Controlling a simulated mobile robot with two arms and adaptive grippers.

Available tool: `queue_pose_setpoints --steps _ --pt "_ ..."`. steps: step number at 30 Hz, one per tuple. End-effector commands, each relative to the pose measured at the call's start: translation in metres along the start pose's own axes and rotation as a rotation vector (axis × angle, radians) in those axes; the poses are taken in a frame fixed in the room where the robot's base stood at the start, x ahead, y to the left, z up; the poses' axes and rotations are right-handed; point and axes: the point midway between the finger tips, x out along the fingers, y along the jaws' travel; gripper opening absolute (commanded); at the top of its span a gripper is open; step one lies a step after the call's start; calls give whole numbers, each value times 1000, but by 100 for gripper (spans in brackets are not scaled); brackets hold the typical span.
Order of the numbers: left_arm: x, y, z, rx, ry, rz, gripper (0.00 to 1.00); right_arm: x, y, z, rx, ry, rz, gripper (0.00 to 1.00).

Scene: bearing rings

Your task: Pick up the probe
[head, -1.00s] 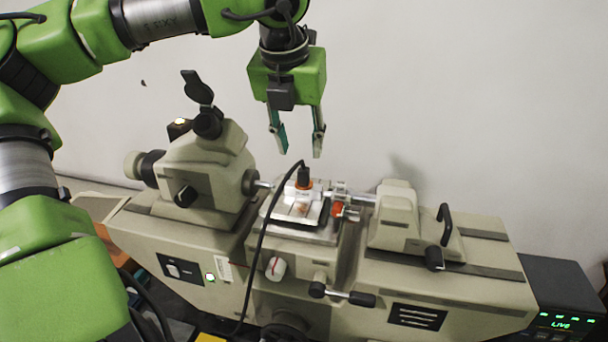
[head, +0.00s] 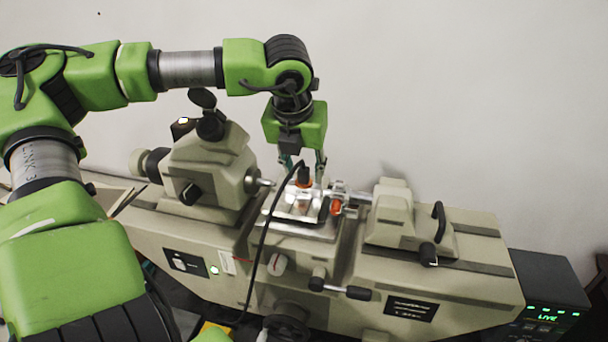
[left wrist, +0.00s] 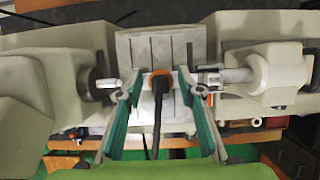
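The probe (head: 304,177) stands upright on the machine's middle stage, with a black top, an orange band and a black cable running down the front. In the left wrist view the probe (left wrist: 160,84) shows between the two fingers. My left gripper (head: 304,166) is open, pointing down, with its fingertips around the height of the probe's top. The left wrist view shows the open fingers (left wrist: 158,90) on both sides of the probe, apart from it. The fingertips are partly hidden behind the probe in the head view. My right gripper is not in view.
The beige machine has a left head (head: 205,165) and a right tailstock (head: 393,212) flanking the stage, with a metal spindle (head: 352,195) close to the right finger. A black box (head: 548,290) with a green display stands at the right. The wall behind is bare.

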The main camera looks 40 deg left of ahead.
Motion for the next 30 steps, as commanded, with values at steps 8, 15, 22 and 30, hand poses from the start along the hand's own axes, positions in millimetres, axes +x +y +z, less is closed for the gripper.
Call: queue_pose_setpoints --steps 8,15,22,30 --pt "0 0 0 0 0 0 0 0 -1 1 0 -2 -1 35" --pt "-1 0 0 0 0 0 0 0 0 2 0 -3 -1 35" --pt "-14 0 7 0 -3 1 0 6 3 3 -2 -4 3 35" --pt "-66 -12 1 3 -11 0 0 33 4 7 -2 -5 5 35"
